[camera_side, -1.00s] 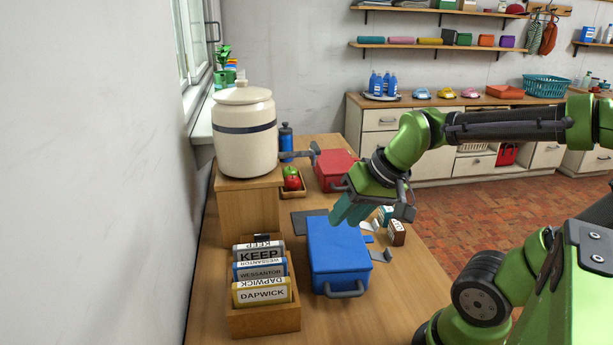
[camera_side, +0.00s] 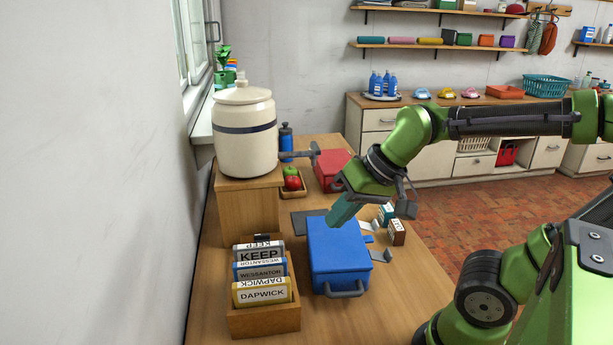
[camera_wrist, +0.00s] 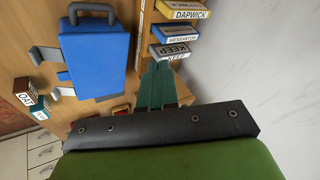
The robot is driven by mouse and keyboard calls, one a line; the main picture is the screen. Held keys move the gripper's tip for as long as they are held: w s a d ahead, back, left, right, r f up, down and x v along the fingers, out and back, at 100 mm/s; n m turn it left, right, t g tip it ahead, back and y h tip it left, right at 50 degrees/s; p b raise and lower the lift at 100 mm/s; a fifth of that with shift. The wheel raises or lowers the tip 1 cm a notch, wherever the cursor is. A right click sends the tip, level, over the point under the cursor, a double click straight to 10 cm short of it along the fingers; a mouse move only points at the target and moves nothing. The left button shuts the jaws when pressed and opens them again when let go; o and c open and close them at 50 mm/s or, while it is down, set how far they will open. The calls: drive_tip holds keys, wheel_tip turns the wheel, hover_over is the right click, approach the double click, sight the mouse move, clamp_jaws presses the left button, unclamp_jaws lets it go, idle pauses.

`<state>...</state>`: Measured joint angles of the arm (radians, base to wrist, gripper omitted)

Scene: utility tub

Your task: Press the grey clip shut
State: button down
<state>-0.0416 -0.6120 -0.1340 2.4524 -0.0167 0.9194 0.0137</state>
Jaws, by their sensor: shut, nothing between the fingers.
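The blue tub (camera_side: 338,252) stands on the wooden bench with its lid down and a grey handle toward the near side. The grey clip (camera_side: 382,256) sticks out from its right side near the handle end; it also shows in the wrist view (camera_wrist: 45,54), jutting outward. A blue clip (camera_wrist: 60,92) sticks out farther along the same side. My gripper (camera_side: 334,222) is shut and empty, its teal fingers pointing down over the far end of the tub in the side view. In the wrist view the fingers (camera_wrist: 160,68) are together, beside the tub. Contact with the lid cannot be told.
A wooden holder of labelled cards (camera_side: 264,318) stands left of the tub. Small boxes (camera_side: 397,232) stand behind the clips at the right. A red tub (camera_side: 335,167), a fruit tray (camera_side: 294,190) and a cream crock (camera_side: 245,135) are farther back. The bench front right is clear.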

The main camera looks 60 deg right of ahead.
drive_tip(key=d+f+m+g, duration=0.4)
drive_tip(key=d+m+g, duration=0.1)
drive_tip(key=d+m, duration=0.95)
drive_tip(key=s+d+r+m+g, duration=0.1)
drive_tip(key=s+d+m, duration=0.1)
drive_tip(key=m, duration=1.1)
drive_tip(key=s+d+r+m+g+y, duration=0.1)
drive_tip(key=d+m, duration=0.4)
drive_tip(key=m, duration=0.8)
drive_tip(key=shift+s+r, duration=0.5)
drive_tip(key=shift+s, duration=0.6)
drive_tip(key=shift+a+m, duration=0.1)
drive_tip(key=shift+m, duration=0.15)
hover_over(380, 253)
drive_tip(key=s+d, duration=0.2)
drive_tip(key=s, duration=0.1)
wheel_tip(380, 253, down, 12)
drive_tip(key=f, duration=0.1)
drive_tip(key=shift+w+a+f, duration=0.15)
drive_tip(key=shift+w+a, duration=0.05)
drive_tip(key=shift+w, duration=0.15)
